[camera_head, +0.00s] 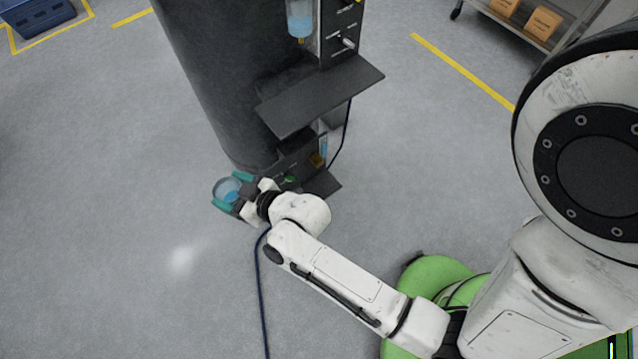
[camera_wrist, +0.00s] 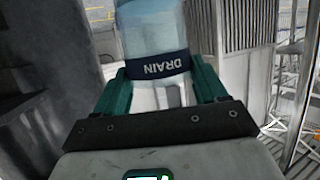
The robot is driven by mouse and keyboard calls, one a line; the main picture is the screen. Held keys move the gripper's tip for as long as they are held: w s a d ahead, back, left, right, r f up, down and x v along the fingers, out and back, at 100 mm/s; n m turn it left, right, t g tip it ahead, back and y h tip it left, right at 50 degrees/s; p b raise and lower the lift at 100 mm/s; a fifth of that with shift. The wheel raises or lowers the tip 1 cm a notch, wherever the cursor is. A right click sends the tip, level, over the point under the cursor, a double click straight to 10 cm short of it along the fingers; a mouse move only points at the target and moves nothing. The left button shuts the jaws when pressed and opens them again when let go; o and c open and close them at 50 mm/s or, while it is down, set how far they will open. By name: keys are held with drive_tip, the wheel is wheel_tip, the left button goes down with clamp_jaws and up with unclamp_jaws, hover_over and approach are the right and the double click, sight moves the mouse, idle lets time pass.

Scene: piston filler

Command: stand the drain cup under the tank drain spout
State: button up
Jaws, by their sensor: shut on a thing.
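The drain cup (camera_head: 226,189) is clear and bluish, with its open top facing up in the head view. In the wrist view the drain cup (camera_wrist: 152,28) shows a dark blue band marked DRAIN. My gripper (camera_head: 233,191) has teal fingers closed on the cup's sides; both fingers also show in the wrist view. The cup is held left of the filler's lower cabinet, near the foot of the large dark cylinder (camera_head: 205,75). I cannot clearly make out the tank drain spout; a small yellow part (camera_head: 317,160) shows low on the machine, under the shelf.
A dark shelf (camera_head: 320,96) juts out above the lower cabinet. A dark base plate (camera_head: 322,185) lies below. A blue cable (camera_head: 262,300) runs across the floor. Open floor (camera_head: 110,200) lies to the left. A trolley with boxes (camera_head: 525,22) stands at the back right.

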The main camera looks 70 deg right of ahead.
drive_tip(key=s+d+f+m+g+h+b, duration=0.1)
drive_tip(key=s+d+f+m+h+b, duration=0.15)
drive_tip(key=s+d+f+b, duration=0.9)
drive_tip(key=s+d+f+m+g+h+b, duration=0.1)
drive_tip(key=s+d+f+m+h+b, duration=0.25)
drive_tip(key=f+b, duration=0.9)
drive_tip(key=s+d+f+m+g+h+b, duration=0.15)
drive_tip(key=s+d+f+b, duration=0.7)
drive_tip(key=f, duration=0.85)
drive_tip(key=w+d+p, duration=0.1)
drive_tip(key=w+d, duration=1)
drive_tip(key=w, duration=0.4)
drive_tip(key=shift+n, duration=0.25)
drive_tip(key=f+b, duration=0.1)
drive_tip(key=f, duration=0.1)
drive_tip(key=f+b, duration=0.4)
drive_tip(key=f, duration=0.1)
drive_tip(key=shift+s+a, duration=0.2)
drive_tip(key=shift+a, duration=0.1)
drive_tip(key=shift+w+d, duration=0.1)
